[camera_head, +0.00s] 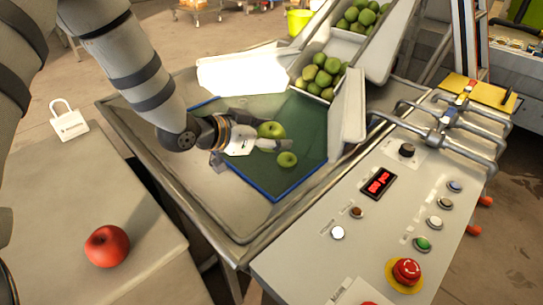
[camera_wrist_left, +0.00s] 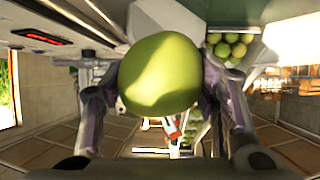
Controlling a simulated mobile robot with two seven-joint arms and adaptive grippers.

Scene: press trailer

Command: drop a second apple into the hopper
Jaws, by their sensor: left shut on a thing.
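My left gripper (camera_head: 282,136) is shut on a green apple (camera_head: 271,130), above or at the green mat with blue edges (camera_head: 232,107). In the left wrist view the held apple (camera_wrist_left: 160,75) sits between both fingers and fills the middle. My right gripper is not in view.
A red apple (camera_head: 107,246) lies on the grey cabinet top at the lower left. A white upright panel (camera_head: 348,108) stands right of the mat. A control panel (camera_head: 335,215) with buttons, a red display (camera_head: 379,183) and an emergency stop (camera_head: 406,271) is at the right.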

